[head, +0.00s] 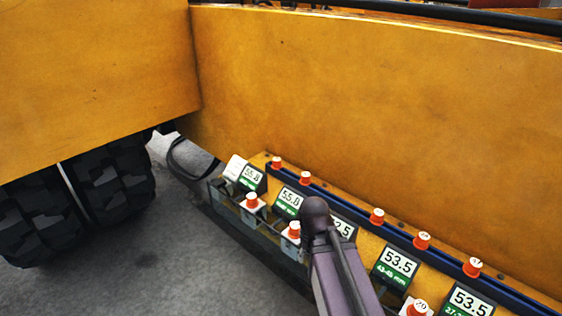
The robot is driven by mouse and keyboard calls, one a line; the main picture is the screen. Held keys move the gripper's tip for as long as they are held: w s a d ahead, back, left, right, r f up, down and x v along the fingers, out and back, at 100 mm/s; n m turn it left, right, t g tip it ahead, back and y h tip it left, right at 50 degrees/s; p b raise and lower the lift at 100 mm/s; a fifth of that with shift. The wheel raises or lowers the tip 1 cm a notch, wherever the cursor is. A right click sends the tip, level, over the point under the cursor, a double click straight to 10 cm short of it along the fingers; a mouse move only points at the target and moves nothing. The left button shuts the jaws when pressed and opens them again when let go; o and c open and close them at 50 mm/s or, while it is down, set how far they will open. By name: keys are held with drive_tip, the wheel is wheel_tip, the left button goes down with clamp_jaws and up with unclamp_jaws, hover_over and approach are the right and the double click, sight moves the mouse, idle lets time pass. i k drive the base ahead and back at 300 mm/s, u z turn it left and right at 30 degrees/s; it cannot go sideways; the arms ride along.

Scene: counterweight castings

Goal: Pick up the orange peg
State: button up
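Several orange pegs with white tops stand along a yellow ledge with a dark blue rail. In the back row, pegs show at the far left (277,163), left of centre (304,178), and to the right (377,216), (422,241) and (472,267). In front, pegs sit on white square bases at the left (251,200), centre (294,230) and bottom right (418,308). Nothing shows which one is meant. A purple-grey part of my arm rises from the bottom edge and hides part of the row. My gripper's fingers do not show.
Slanted number plates, such as one reading 53.5 (397,265), stand between the peg rows. A tall orange-yellow wall (380,110) rises close behind the ledge. A large black tyre (110,185) is at the left. Grey floor (150,270) lies open at bottom left.

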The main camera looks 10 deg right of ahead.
sight(276, 164)
drive_tip(key=i, duration=0.9)
drive_tip(key=u, duration=0.05)
